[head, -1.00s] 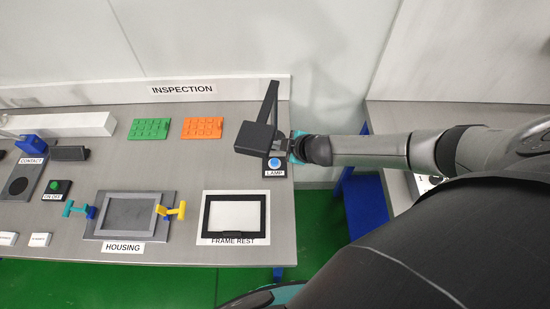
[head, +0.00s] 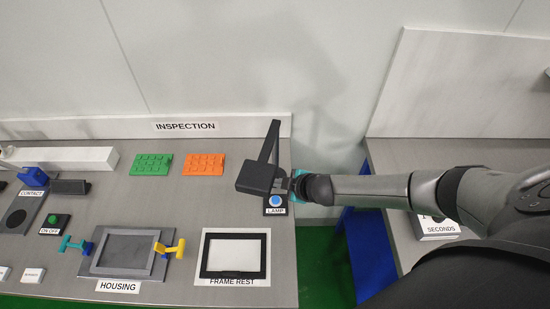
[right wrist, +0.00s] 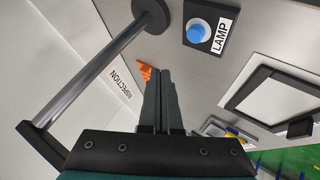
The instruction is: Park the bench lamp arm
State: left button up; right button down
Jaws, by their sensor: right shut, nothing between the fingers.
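The bench lamp shows in the head view as a dark square head (head: 258,176) with a dark arm (head: 270,142) slanting up behind it, above the back right corner of the bench. The right wrist view shows a silver post (right wrist: 98,72) on a round dark base and a dark bar at its other end. My right gripper (right wrist: 160,78) is shut and empty, its fingers beside the post and apart from it. In the head view the lamp head hides the fingertips. The blue LAMP button (head: 275,201) is just below the lamp head. My left gripper is not in view.
The frame rest (head: 236,254) and the housing (head: 124,252) with its yellow and teal clamps lie at the front. Green (head: 152,164) and orange (head: 205,164) plates lie at the back. A gap separates this bench from the one at right (head: 388,152).

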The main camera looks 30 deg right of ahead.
aim_at(265, 154)
jog(key=c, duration=1.6)
grip_release()
